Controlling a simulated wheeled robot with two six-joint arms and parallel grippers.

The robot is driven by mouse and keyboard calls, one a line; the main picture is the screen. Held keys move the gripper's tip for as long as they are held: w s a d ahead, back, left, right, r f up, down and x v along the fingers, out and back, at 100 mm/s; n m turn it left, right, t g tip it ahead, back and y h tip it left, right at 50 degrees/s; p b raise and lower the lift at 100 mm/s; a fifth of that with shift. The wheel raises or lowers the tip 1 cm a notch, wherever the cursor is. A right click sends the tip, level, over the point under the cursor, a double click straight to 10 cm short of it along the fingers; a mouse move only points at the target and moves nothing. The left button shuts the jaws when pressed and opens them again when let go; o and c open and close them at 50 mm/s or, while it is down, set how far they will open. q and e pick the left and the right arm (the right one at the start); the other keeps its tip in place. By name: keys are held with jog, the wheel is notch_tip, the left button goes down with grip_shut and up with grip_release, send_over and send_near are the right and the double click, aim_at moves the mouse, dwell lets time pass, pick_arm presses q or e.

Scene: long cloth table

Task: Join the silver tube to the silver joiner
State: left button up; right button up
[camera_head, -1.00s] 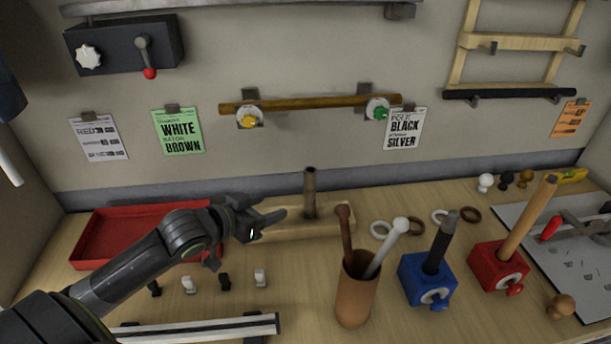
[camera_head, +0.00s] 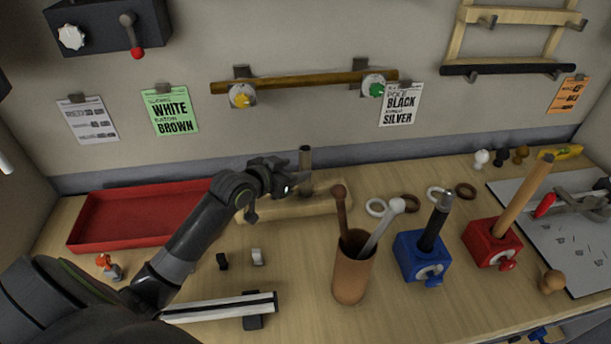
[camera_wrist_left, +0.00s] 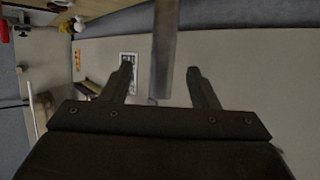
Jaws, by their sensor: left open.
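A grey-brown tube (camera_head: 305,161), which looks grey in the left wrist view (camera_wrist_left: 164,45), stands upright in a pale wooden block (camera_head: 280,208) at mid-table. It is likely the silver tube. My left gripper (camera_head: 287,184) is open at the tube's left side. In the left wrist view the tube shows between the two spread fingers (camera_wrist_left: 163,82), with gaps on both sides. A black pole (camera_head: 434,232) stands in a blue holder (camera_head: 414,251); its grey tip (camera_head: 446,200) may be the silver joiner, but I cannot tell. My right gripper is out of view.
A brown cup (camera_head: 350,282) with a brown and a white stick stands right of the wooden block. A red holder (camera_head: 482,245) with a wooden pole is farther right. A red tray (camera_head: 90,222) lies at the left. Several rings lie behind the cup.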

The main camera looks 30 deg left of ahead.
aim_at(302, 164)
pick_arm(q)
jog(key=shift+w+f, duration=0.2)
jog(key=shift+w, duration=0.25)
jog(key=shift+w+f+p, duration=0.1)
jog(key=shift+w+p, duration=0.25)
jog(key=shift+w, duration=0.15)
jog(key=p+x, duration=0.1)
jog(key=x, duration=0.2)
jog(key=shift+w+d+f, duration=0.1)
jog(key=shift+w+f, duration=0.15)
jog(key=shift+w, duration=0.35)
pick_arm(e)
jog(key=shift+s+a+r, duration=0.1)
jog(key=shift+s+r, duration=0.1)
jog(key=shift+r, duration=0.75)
pick_arm(q)
grip_shut()
